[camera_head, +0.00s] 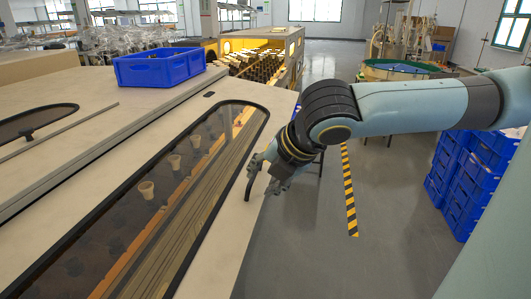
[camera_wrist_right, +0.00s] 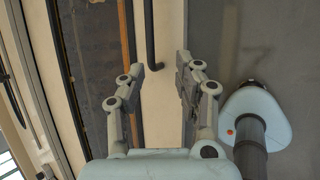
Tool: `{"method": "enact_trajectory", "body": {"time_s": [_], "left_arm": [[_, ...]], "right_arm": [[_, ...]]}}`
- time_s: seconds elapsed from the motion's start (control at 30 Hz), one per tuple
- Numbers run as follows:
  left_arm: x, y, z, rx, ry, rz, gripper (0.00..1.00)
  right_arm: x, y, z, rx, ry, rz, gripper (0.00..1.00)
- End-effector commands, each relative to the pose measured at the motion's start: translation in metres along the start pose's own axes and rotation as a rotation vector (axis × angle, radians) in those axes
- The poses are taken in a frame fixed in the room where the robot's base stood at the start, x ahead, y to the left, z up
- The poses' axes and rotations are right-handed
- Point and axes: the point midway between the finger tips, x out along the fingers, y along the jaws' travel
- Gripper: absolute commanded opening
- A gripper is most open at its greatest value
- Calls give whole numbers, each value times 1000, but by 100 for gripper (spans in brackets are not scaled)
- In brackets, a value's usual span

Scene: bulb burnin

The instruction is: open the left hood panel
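Two pale hood panels with dark-framed windows show in the head view. The nearer panel (camera_head: 222,222) is large and looks shut; its long window (camera_head: 150,205) shows small cups inside. Its black bar handle (camera_head: 249,187) stands near the right edge and also shows in the right wrist view (camera_wrist_right: 151,40). Contact cannot be told. My left gripper is out of view.
A blue crate (camera_head: 160,68) stands on the hood's far end. Behind it is a yellow-framed rack (camera_head: 262,62) of dark items. Blue stacked crates (camera_head: 462,180) stand on the floor at right. A yellow-black floor stripe (camera_head: 348,190) crosses clear grey floor beside the hood.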

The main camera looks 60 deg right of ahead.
Motion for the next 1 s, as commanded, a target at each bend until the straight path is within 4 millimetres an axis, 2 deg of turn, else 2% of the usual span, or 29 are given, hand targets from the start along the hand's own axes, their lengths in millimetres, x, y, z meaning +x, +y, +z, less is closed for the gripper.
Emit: {"method": "enact_trajectory", "body": {"time_s": [0.63, 1.0], "left_arm": [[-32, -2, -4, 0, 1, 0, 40], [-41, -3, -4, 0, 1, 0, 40]], "right_arm": [[-46, 26, -2, 0, -1, 4, 33], [-67, 38, -3, -1, -1, 5, 33]]}}
